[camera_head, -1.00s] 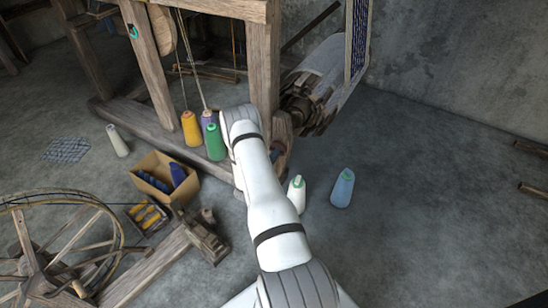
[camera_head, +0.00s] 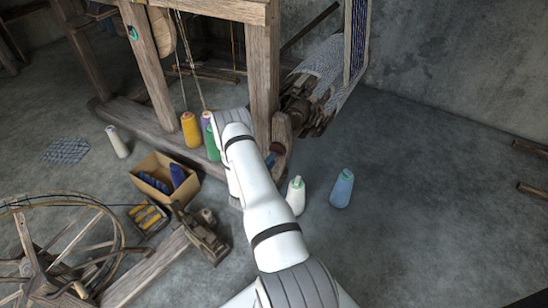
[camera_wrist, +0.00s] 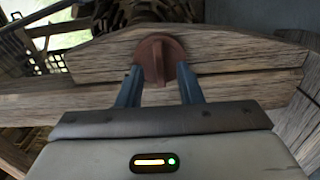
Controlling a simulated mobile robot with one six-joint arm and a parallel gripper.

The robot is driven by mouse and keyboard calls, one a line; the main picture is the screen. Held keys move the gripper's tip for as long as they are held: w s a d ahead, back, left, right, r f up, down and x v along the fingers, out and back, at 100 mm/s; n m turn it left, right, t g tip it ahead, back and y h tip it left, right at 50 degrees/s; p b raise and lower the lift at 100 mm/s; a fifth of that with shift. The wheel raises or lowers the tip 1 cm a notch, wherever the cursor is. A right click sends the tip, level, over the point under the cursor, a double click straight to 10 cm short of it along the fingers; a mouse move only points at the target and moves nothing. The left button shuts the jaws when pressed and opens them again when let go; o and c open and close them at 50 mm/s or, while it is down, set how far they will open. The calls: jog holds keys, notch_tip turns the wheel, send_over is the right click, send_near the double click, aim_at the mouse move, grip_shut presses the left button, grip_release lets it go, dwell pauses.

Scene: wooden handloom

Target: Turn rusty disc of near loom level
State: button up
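In the wrist view the rusty disc (camera_wrist: 172,58) is a round red-brown plate with a raised bar across its face, on a wooden beam (camera_wrist: 240,57) of the near loom. The bar looks close to upright in that picture. My gripper (camera_wrist: 160,74) is open, with its two blue-grey fingers at the lower left and lower right of the disc and the bar between them. I cannot tell whether the fingers touch the disc. In the head view the near loom (camera_head: 262,85) stands behind my arm, and my gripper and the disc are not clearly seen there.
An orange cone (camera_head: 191,130) and a partly hidden green cone (camera_head: 212,145) stand by the loom's base. A cardboard box (camera_head: 150,189) and spinning wheel (camera_head: 40,250) are left. The right floor is mostly clear.

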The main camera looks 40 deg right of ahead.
jog(key=shift+p+v, duration=0.4)
jog(key=shift+v, duration=1.95)
jog(key=shift+r, duration=0.1)
